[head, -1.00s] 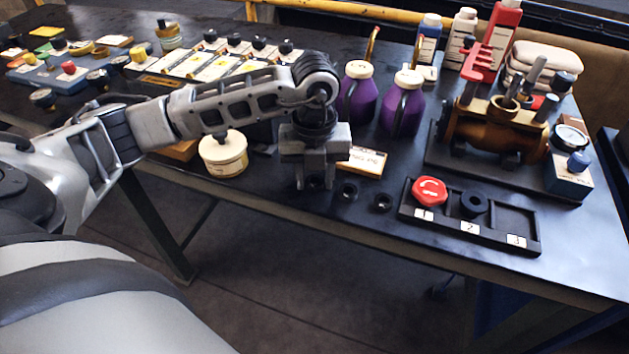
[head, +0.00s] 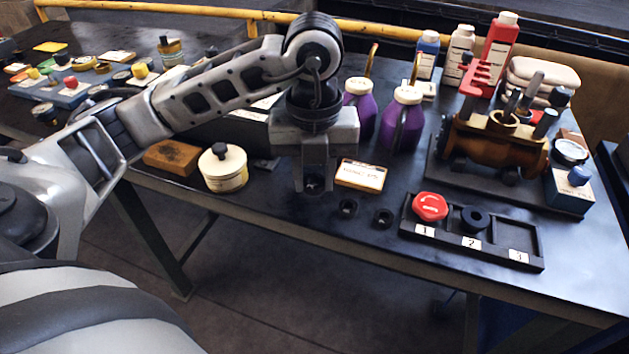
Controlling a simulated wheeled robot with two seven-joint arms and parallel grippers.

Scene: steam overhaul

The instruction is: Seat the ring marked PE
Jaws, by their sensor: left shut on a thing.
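My left gripper (head: 314,184) points down above the front part of the bench, left of two small black rings. It is shut on a small dark thing that looks like another black ring, mostly hidden by the fingers. The two other black rings, a left one (head: 347,208) and a right one (head: 383,218), lie flat on the bench. No PE mark is readable on any ring. The brown valve body (head: 490,143) stands on a dark plate at the right, with upright parts on its top. My right gripper is not in view.
A numbered black tray (head: 520,263) holds a red knob (head: 430,206) at 1 and a black ring-like part (head: 474,218) at 2; 3 looks empty. A label card (head: 361,175), cream pot (head: 224,168) and purple oil cans (head: 402,122) stand near the gripper.

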